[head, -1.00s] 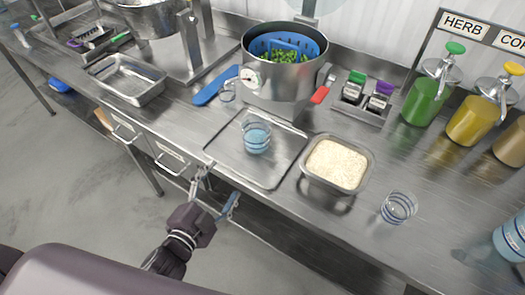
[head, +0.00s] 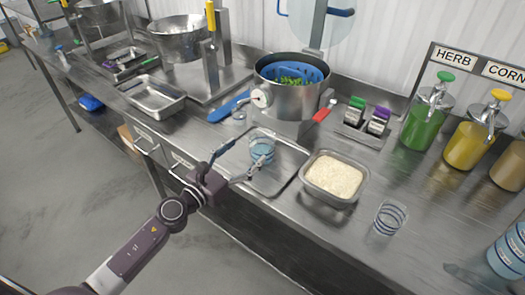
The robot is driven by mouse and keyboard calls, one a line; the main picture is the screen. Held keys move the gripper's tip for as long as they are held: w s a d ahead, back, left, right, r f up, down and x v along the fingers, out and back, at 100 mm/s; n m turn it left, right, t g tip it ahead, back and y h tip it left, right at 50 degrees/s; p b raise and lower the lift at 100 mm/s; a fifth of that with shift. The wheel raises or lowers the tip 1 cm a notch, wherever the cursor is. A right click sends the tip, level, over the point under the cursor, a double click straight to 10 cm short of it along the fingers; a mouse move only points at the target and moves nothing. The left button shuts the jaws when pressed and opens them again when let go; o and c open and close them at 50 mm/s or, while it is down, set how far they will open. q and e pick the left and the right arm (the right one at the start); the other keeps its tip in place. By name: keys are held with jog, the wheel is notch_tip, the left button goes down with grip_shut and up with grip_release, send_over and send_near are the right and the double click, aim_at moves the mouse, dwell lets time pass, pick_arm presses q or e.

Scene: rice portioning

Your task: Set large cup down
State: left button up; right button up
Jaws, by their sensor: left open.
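A clear cup with blue bands (head: 262,149) stands upright on the flat metal tray (head: 283,183) on the steel counter. A second clear cup with dark blue rings (head: 390,217) stands upright on the bare counter at the right. My left gripper (head: 245,153) is open at the tray's near left side. Its two fingers are spread towards the tray cup, one on the left and one in front of its lower part. I cannot tell whether either finger touches it. My right gripper is not in view.
A pan of rice (head: 334,179) sits right of the tray. A steel pot with a blue insert (head: 291,84) stands behind it. Green (head: 427,115) and yellow (head: 474,138) pump bottles stand at the back right. An empty metal pan (head: 152,96) is at the left.

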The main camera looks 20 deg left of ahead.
aim_at(253, 147)
pick_arm(q)
jog(key=shift+x, duration=0.75)
jog(key=shift+p+x, duration=0.3)
jog(key=shift+x, duration=0.5)
jog(key=x, duration=0.3)
jog(key=shift+w+d+f, duration=0.15)
jog(key=shift+d, duration=0.2)
jog(key=shift+w+d, duration=0.15)
jog(key=shift+w, duration=0.2)
jog(key=shift+w+f, duration=0.1)
jog(key=shift+w, duration=0.05)
jog(key=c, duration=1.4)
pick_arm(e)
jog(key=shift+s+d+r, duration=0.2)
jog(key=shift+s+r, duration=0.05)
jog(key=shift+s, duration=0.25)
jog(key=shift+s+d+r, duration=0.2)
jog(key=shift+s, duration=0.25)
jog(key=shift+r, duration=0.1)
